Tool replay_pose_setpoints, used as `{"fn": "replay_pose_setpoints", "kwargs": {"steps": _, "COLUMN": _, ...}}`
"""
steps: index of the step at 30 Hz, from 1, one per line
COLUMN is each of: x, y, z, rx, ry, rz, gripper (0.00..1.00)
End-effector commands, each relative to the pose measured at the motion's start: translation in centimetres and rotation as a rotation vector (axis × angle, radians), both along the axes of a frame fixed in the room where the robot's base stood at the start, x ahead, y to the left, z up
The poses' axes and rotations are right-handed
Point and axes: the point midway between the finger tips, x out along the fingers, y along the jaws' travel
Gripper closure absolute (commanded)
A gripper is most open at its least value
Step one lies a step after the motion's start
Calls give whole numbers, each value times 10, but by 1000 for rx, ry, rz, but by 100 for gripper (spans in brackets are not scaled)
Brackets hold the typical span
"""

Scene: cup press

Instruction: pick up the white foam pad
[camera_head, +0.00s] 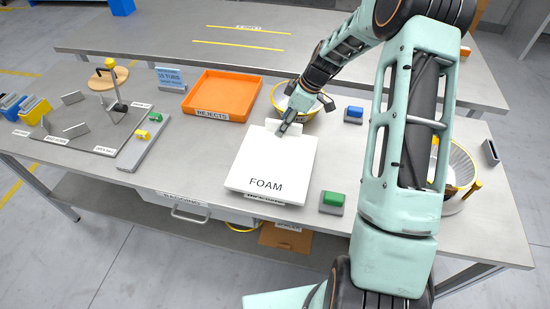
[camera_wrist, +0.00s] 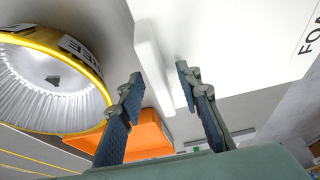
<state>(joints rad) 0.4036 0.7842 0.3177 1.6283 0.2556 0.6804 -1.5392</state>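The white foam pad (camera_head: 262,163) is a broad square slab marked FOAM, lying flat near the front of the table. A small upright white tab (camera_head: 273,124) stands at its far edge. My gripper (camera_head: 285,131) is low over that edge, pointing down. In the wrist view, the pad (camera_wrist: 235,45) fills the upper right, and the tab (camera_wrist: 150,60) lies between the lines of my two fingers. The fingers of my gripper (camera_wrist: 158,76) are apart, with visible gaps beside the tab. I cannot tell whether either finger touches it.
A yellow-rimmed bowl (camera_wrist: 50,80) stands close beyond the gripper. An orange rejects tray (camera_head: 222,94) is left of it. A green button block (camera_head: 332,202) is right of the pad, a blue one (camera_head: 353,114) behind it. Bare table (camera_head: 190,160) lies left of the pad.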

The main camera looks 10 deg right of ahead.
Motion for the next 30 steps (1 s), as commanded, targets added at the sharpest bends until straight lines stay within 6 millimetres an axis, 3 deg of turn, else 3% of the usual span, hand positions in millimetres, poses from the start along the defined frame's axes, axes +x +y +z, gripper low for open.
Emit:
{"fn": "replay_pose_setpoints", "kwargs": {"steps": 1, "x": 0, "y": 0, "z": 0, "rx": 0, "ry": 0, "rz": 0, "gripper": 68}}
{"fn": "replay_pose_setpoints", "kwargs": {"steps": 10, "x": 0, "y": 0, "z": 0, "rx": 0, "ry": 0, "rz": 0, "gripper": 100}}
{"fn": "replay_pose_setpoints", "kwargs": {"steps": 22, "x": 0, "y": 0, "z": 5, "rx": -1, "ry": -2, "rz": -1, "gripper": 100}}
{"fn": "replay_pose_setpoints", "kwargs": {"steps": 30, "x": -3, "y": -1, "z": 36, "rx": -1, "ry": -2, "rz": -1, "gripper": 100}}
